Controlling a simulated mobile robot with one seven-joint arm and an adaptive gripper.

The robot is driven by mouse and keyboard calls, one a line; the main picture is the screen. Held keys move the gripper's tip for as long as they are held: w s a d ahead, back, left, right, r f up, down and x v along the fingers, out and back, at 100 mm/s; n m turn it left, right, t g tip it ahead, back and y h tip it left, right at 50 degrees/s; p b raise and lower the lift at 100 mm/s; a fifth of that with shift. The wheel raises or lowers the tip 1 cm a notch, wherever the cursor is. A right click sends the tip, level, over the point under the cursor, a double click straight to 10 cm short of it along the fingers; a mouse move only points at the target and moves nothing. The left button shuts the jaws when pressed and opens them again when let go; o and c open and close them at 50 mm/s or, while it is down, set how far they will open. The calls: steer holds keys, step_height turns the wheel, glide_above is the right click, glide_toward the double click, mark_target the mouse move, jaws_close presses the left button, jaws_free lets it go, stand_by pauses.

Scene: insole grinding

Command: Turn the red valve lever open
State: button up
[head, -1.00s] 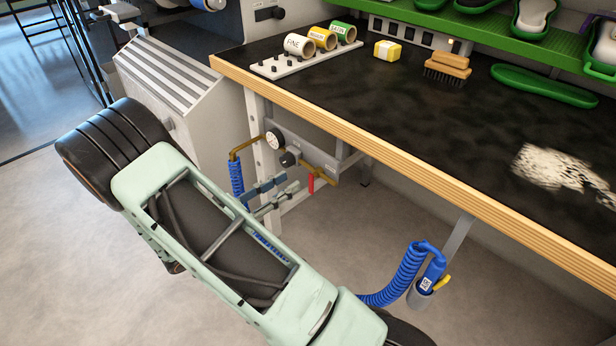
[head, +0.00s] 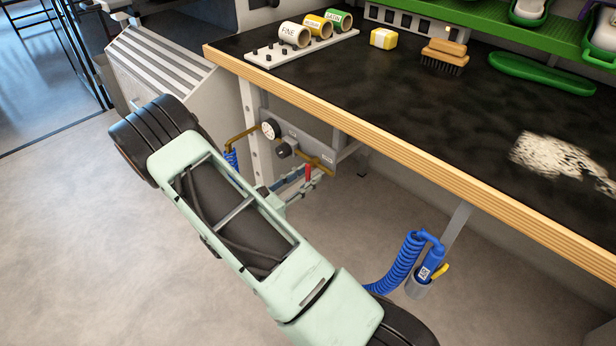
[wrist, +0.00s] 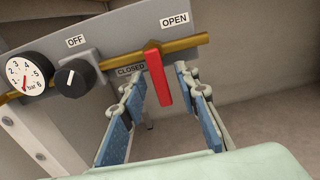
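The red valve lever (wrist: 158,76) hangs down from the brass pipe (wrist: 118,62) in the wrist view, beside the CLOSED label (wrist: 131,70); the OPEN label (wrist: 175,20) is above and to the right. My gripper (wrist: 162,95) is open, with one blue-padded finger on each side of the lever. My arm hides part of the area below.
A pressure gauge (wrist: 26,76) and a black knob (wrist: 75,77) labelled OFF sit left of the lever on a grey panel (wrist: 118,35). The workbench edge (head: 400,165) runs above. A blue coiled hose (head: 400,262) hangs at the right in a holder.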

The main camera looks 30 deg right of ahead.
steer(key=shift+w+d, duration=0.15)
steer(key=shift+d, duration=0.25)
steer(key=shift+c, duration=0.4)
jaws_close()
